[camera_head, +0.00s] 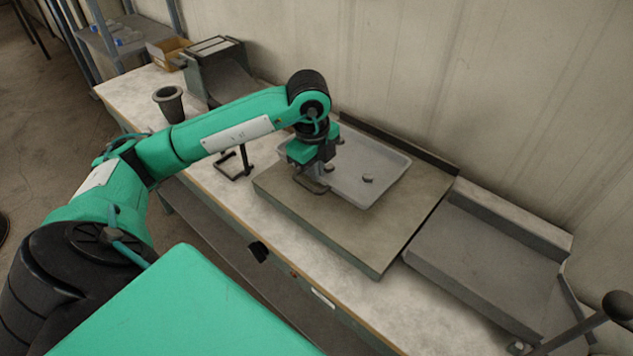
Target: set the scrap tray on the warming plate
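The scrap tray (388,158) is a shallow light-grey tray with rounded corners and a few small grey lumps in it. It appears to lie over the far left part of the warming plate (370,238), a broad flat grey-brown slab with a raised back edge. Whether its whole underside touches the plate is hard to tell. My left gripper (312,184) points down at the tray's left edge. Its fingers are small and dark there, and I cannot tell whether they are closed on the rim. My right gripper is not in view.
A grey low-walled station (485,262) stands right of the plate, with a black-knobbed lever (618,306) near it. A dark cup (168,103), a small black stand (234,163), a grey machine (218,75) and a cardboard box (168,52) are to the left. The wall is close behind.

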